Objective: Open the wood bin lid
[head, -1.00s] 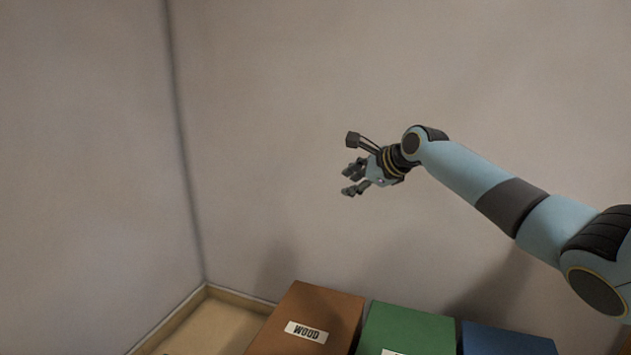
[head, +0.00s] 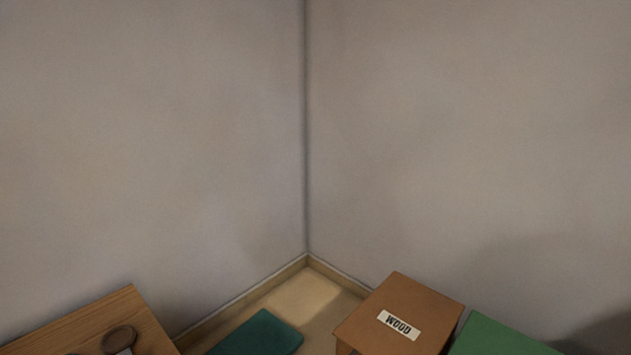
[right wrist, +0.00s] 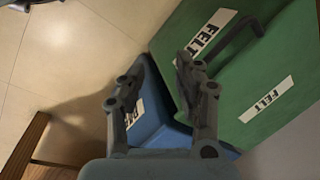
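The brown wood bin (head: 376,334) stands at the lower right in the head view, with a white WOOD label (head: 399,325) on its flat top. Its lid looks shut. My right gripper (right wrist: 160,60) shows only in the right wrist view, with its two fingers apart and nothing between them. It is over the green FELT bin (right wrist: 282,62) and a blue bin (right wrist: 158,126); the wood bin cannot be made out there.
A green bin (head: 492,338) stands right of the wood bin. A flat dark green thing (head: 258,334) lies left of it. A wooden table (head: 105,308) with round brown pieces is at the lower left. Two walls meet behind. Bare floor (head: 305,297) shows near the corner.

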